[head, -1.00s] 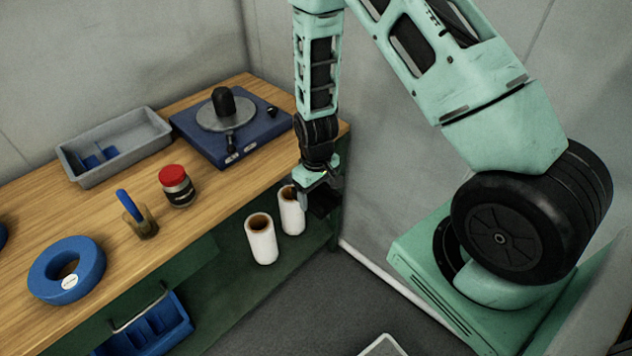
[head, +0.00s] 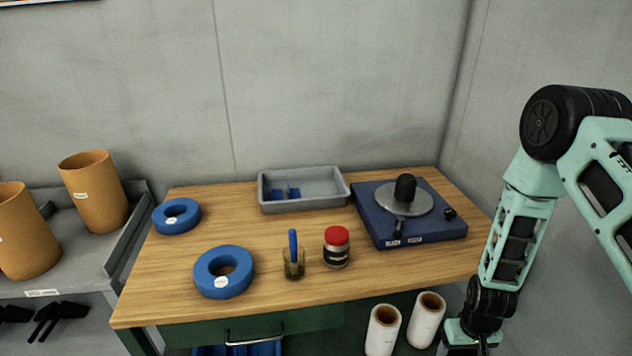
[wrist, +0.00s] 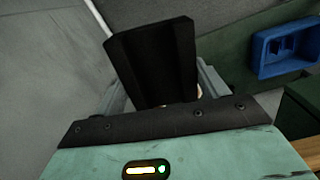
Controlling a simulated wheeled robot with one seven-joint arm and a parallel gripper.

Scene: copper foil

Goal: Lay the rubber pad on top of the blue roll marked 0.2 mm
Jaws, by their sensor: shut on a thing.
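A black slab, which looks like the rubber pad (wrist: 152,62), is held in my gripper and fills the middle of the wrist view. My gripper (head: 468,337) is at the lower right of the head view, beside the bench's right end; its fingertips are cut off there. One blue roll (head: 238,283) lies flat at the front left of the bench top. A second blue roll (head: 188,224) lies flat behind it, near the left edge. Each has a small white label, too small to read. Nothing lies on either roll.
A pot with a blue handle (head: 293,262), a red-lidded jar (head: 337,248), a grey tray (head: 305,202) and a blue turntable device (head: 440,232) stand on the wooden bench (head: 190,318). White rolls (head: 383,332) stand below its right side. Brown cylinders (head: 95,195) stand on a grey cart at left.

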